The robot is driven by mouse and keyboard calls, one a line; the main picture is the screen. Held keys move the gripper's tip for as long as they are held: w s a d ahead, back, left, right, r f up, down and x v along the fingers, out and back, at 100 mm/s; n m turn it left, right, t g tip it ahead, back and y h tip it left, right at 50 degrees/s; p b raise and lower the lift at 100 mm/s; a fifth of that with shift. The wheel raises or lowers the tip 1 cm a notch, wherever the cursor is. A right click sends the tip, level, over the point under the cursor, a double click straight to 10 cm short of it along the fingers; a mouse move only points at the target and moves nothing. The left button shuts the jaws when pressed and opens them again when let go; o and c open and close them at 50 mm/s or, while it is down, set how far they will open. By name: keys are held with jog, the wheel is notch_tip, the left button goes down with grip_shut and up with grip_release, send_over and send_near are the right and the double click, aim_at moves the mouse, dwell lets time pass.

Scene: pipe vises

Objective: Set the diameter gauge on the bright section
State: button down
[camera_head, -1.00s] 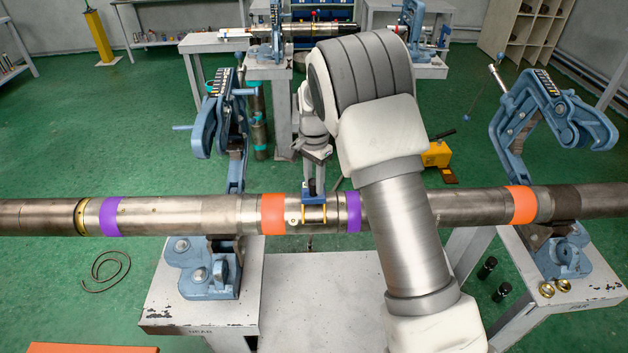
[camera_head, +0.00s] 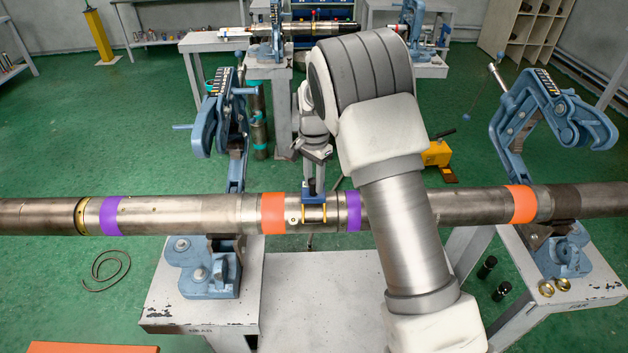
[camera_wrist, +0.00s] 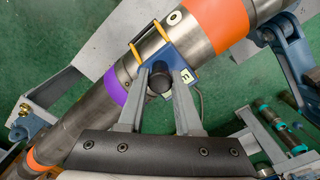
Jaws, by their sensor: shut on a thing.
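The diameter gauge (camera_head: 314,197) is a blue block with yellow prongs and a dark round handle. It sits at the bright section (camera_head: 330,223) of the long pipe, between an orange band (camera_head: 273,213) and a purple band (camera_head: 353,211). In the wrist view the gauge (camera_wrist: 184,62) has its yellow prongs (camera_wrist: 163,31) over the pipe's surface, one on each side of a bare stretch. My gripper (camera_head: 313,178) is above the pipe, shut on the gauge's handle; its fingers (camera_wrist: 160,78) flank the handle. Whether the prongs touch the pipe is unclear.
The pipe rests on two blue vises, left (camera_head: 205,265) and right (camera_head: 562,252), with their upper jaws swung open. My arm hides part of the pipe right of the purple band. A second bench with pipe stands behind. A yellow pump (camera_head: 436,155) is on the floor.

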jog(key=shift+f, duration=0.3)
jog(key=c, duration=0.5)
grip_release()
jog(key=shift+r+p, duration=2.15)
jog(key=shift+r, duration=1.35)
